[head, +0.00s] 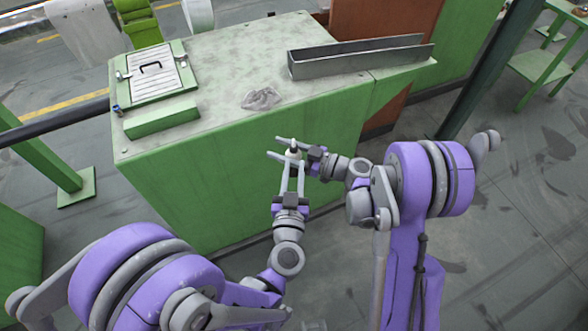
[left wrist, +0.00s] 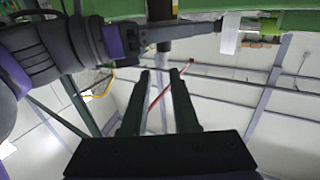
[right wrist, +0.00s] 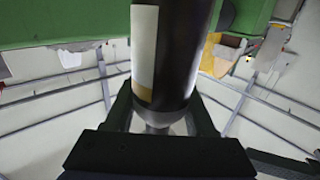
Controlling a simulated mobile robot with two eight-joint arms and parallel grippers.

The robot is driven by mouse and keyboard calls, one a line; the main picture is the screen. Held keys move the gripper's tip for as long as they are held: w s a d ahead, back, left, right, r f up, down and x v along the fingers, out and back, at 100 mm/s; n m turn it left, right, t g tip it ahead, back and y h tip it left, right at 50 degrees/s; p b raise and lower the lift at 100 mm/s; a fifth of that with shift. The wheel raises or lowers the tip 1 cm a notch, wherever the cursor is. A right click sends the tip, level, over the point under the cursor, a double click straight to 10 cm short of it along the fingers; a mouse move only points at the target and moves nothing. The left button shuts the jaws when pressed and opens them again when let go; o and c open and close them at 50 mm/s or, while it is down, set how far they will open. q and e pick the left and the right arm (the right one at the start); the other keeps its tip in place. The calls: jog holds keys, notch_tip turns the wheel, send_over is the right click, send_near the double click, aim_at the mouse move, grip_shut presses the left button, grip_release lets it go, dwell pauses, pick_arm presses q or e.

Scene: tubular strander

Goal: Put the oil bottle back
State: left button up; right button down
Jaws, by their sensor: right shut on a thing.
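The oil bottle is a dark cylinder with a pale label (right wrist: 146,50) in the right wrist view. In the head view only its small light top (head: 293,151) shows clearly, in front of the green cabinet's front face. My right gripper (head: 278,147) reaches in from the right and is shut on the bottle. My left gripper (head: 292,170) comes up from below with its fingers apart. Its fingertips (left wrist: 158,75) are close to the bottle, whose dark body (left wrist: 161,10) shows at the top of the left wrist view. I cannot tell whether they touch it.
The green cabinet (head: 215,105) has a worn top. On it are a crumpled grey rag (head: 262,98), a long metal channel (head: 355,60) and a panel with a handled lid (head: 155,72). A dark green post (head: 485,75) stands at the right. Open floor lies right of the cabinet.

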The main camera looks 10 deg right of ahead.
pick_arm(q)
jog(key=x, duration=1.2)
jog(key=shift+f, duration=0.1)
jog(key=shift+s, duration=0.1)
jog(key=c, duration=0.4)
jog(key=shift+d, duration=0.1)
grip_shut()
jog(key=shift+d, duration=0.15)
pick_arm(e)
jog(key=shift+a, duration=0.2)
jog(key=c, duration=0.5)
grip_release()
jog(key=o, duration=0.4)
jog(key=shift+d, duration=0.1)
jog(key=shift+c, duration=0.2)
jog(key=shift+d, duration=0.1)
